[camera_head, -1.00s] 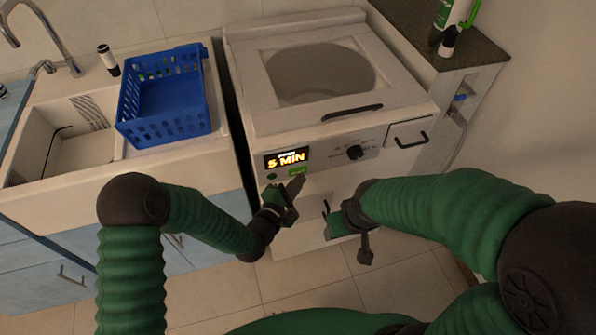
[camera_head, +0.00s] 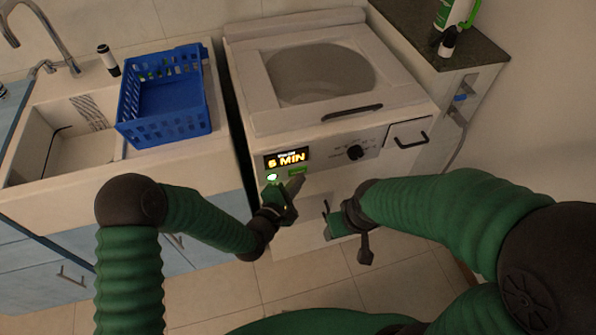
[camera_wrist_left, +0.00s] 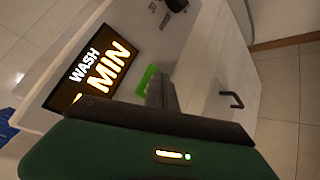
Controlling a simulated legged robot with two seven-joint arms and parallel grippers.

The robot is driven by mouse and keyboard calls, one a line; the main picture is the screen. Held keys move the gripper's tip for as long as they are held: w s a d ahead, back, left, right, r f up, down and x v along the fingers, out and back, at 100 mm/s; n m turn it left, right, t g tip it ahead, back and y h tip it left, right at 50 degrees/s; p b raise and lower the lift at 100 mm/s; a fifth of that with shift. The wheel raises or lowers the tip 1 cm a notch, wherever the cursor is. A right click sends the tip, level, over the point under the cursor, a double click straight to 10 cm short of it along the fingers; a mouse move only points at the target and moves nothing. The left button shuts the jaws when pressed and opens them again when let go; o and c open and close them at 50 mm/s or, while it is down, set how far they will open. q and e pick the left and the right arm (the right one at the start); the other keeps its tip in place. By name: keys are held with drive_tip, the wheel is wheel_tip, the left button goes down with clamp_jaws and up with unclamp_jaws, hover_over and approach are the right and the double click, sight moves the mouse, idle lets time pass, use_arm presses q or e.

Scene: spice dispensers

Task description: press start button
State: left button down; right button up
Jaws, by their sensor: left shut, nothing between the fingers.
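The white washing machine (camera_head: 262,110) has a lit display (camera_head: 288,158) reading a number and "MIN". Below the display is a green rectangular button (camera_head: 297,171), with a round white-lit spot (camera_head: 271,177) to its left. My left gripper (camera_head: 296,182) is shut and empty, its tips just below the green button. In the left wrist view the fingers (camera_wrist_left: 160,92) point at the green button (camera_wrist_left: 148,76) and partly cover it; I cannot tell whether they touch. My right gripper (camera_head: 350,228) hangs in front of the machine's lower front; its jaw opening does not show clearly.
A knob (camera_head: 355,152) and a drawer with a dark handle (camera_head: 411,139) are right of the display. A sink (camera_head: 65,145) and a blue basket (camera_head: 165,125) stand left. A dark counter with bottles (camera_head: 415,25) is at the back right. Tiled floor lies in front.

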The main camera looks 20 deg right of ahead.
use_arm(q)
drive_tip(key=shift+s, duration=0.6)
drive_tip(key=s, duration=0.5)
drive_tip(key=shift+d+p, duration=0.1)
drive_tip(key=shift+p, duration=0.3)
drive_tip(key=a+r+m+g+y+p, duration=0.25)
drive_tip(key=a+r+m+p, duration=0.2)
drive_tip(key=a, duration=0.45)
drive_tip(key=a+r+m+g+y+p, duration=0.2)
drive_tip(key=a+r+m+y+p, duration=0.15)
drive_tip(key=a+m, duration=0.4)
drive_tip(key=s+a+r+m+g+y+p, duration=0.1)
drive_tip(key=s+a+r+m+g+y, duration=0.1)
drive_tip(key=s+a+r, duration=0.2)
drive_tip(key=s+a+r+m+g+y+p, duration=0.2)
drive_tip(key=s+a+r, duration=0.2)
drive_tip(key=s+a, duration=0.4)
drive_tip(key=a, duration=0.4)
drive_tip(key=shift+s+a+r, duration=0.25)
drive_tip(key=shift+s+a, duration=0.15)
